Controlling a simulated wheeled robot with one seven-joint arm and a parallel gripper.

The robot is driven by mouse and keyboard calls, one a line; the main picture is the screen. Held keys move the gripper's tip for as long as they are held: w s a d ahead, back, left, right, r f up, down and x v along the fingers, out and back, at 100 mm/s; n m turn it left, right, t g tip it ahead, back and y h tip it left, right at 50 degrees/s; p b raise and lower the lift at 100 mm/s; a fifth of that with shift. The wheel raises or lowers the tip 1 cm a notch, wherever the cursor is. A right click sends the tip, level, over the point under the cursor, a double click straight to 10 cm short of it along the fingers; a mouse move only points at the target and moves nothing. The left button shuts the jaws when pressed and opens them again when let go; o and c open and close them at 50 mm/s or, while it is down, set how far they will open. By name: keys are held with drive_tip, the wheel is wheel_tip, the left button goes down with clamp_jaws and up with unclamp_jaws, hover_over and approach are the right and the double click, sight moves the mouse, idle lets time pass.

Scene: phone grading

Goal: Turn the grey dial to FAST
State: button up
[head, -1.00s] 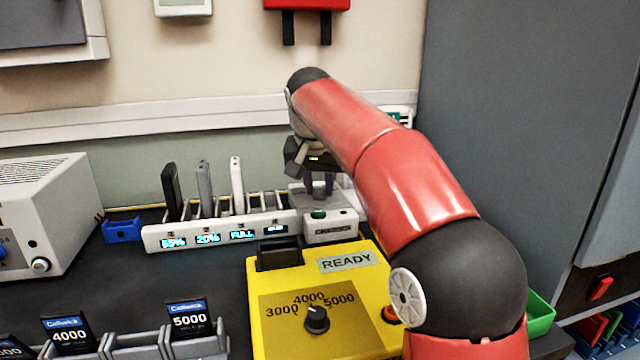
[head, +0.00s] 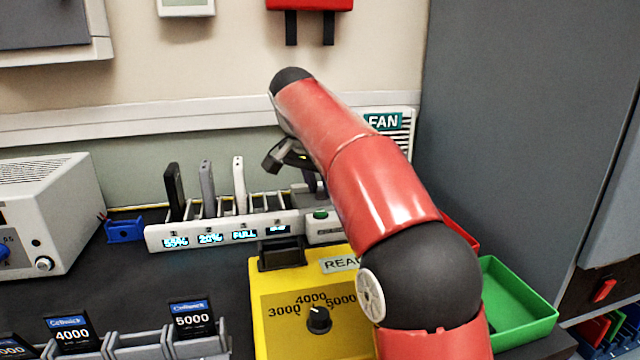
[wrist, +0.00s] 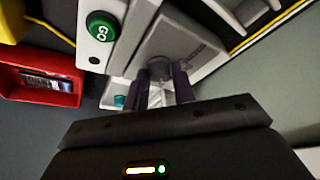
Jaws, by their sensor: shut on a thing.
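The grey dial (wrist: 160,67) shows in the wrist view as a round knob on a pale grey box (wrist: 187,45). My gripper (wrist: 164,88) has its two dark purple fingers on either side of the dial, shut on it. Lettering on the box is too blurred to read, so I cannot tell where the dial points. In the head view my gripper (head: 313,182) is at the right end of the charging rack, partly behind my red arm. The dial is hidden there.
The green GO button (wrist: 102,27) is close beside the dial's box. A yellow tester (head: 262,335) with a black knob (head: 319,319) stands in front. The charging rack (head: 165,237) holds upright phones. A green tray (head: 515,300) and red tray (wrist: 40,85) lie right of the tester.

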drive_tip(key=shift+f, duration=0.15)
drive_tip(key=o, duration=1)
drive_tip(key=v, duration=0.7)
drive_tip(key=shift+w, duration=0.15)
drive_tip(key=shift+s+a+r, duration=0.15)
drive_tip(key=shift+s+r, duration=0.05)
drive_tip(key=shift+r, duration=0.25)
